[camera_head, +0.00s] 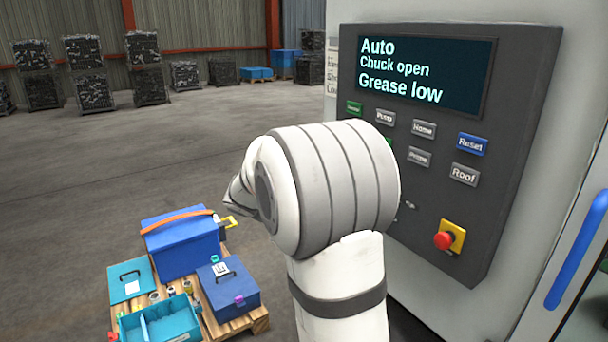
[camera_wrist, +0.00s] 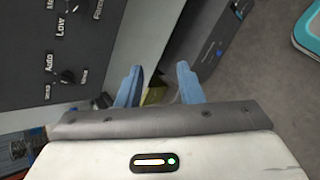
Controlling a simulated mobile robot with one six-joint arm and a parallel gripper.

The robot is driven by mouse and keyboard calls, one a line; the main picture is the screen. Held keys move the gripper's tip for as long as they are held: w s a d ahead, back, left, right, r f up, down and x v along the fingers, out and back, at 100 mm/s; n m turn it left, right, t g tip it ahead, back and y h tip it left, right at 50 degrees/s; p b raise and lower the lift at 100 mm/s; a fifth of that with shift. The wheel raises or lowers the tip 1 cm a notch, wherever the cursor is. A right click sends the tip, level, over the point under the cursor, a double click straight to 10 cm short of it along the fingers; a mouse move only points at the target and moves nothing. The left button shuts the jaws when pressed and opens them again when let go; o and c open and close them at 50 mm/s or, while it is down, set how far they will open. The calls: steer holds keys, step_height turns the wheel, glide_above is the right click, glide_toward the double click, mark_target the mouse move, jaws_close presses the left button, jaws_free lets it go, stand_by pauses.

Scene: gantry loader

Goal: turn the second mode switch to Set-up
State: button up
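In the wrist view a dark control panel fills the upper left, with a rotary switch (camera_wrist: 67,77) whose labels include "Auto" and other words too small to read. Another knob (camera_wrist: 73,5) is cut off at the top edge, with "Low" beside it. I cannot tell which is the second mode switch or where its pointer stands. My gripper (camera_wrist: 160,66) has its two blue fingers apart, empty, to the right of the switch and not touching it. In the head view my arm hides most of the switch area. The panel screen (camera_head: 425,75) reads "Auto", "Chuck open", "Grease low".
The panel also has several push buttons, a blue Reset button (camera_head: 472,144) and a red emergency stop (camera_head: 444,240) on a yellow base. A pallet (camera_head: 261,320) with blue boxes stands at lower left. The floor behind is open, with stacked crates at the back.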

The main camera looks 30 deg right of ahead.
steer(key=w+d+n+t+h+p, duration=0.1)
steer(key=w+d+n+h+p, duration=0.2)
steer(key=w+d, duration=0.5)
steer(key=w+d+n+t+h+p, duration=0.1)
steer(key=w+d+n+h, duration=0.4)
steer(key=w, duration=0.5)
steer(key=d+m+p, duration=0.1)
steer(key=d+p, duration=0.1)
steer(key=d, duration=0.6)
steer(key=shift+w+f, duration=0.2)
steer(key=shift+w, duration=0.15)
steer(key=shift+c, duration=0.2)
